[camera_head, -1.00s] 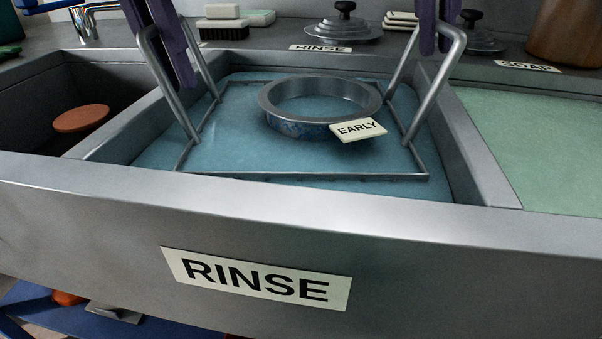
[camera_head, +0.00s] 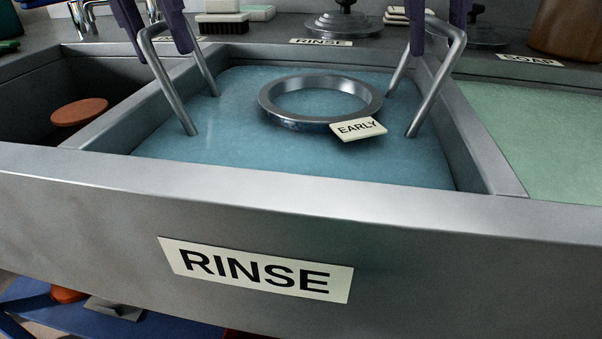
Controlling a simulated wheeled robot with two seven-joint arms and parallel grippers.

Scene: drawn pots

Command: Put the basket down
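The basket is a grey wire frame. Only its two upright handles show: the left handle (camera_head: 172,88) and the right handle (camera_head: 432,95). Their lower ends go into the blue water of the rinse basin, and the rim is hidden under it. A grey metal ring (camera_head: 270,105) with a tag reading EARLY (camera_head: 358,129) stands partly out of the water between the handles. My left gripper (camera_head: 160,40) has its purple fingers spread apart around the top of the left handle. My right gripper (camera_head: 438,35) has its fingers apart around the top of the right handle.
The basin's front wall (camera_head: 110,215) carries a RINSE label (camera_head: 255,270). A green soap basin (camera_head: 540,130) lies to the right. A dark basin on the left holds an orange disc (camera_head: 80,112). A lid (camera_head: 343,22) and a brush (camera_head: 222,25) stand on the back ledge.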

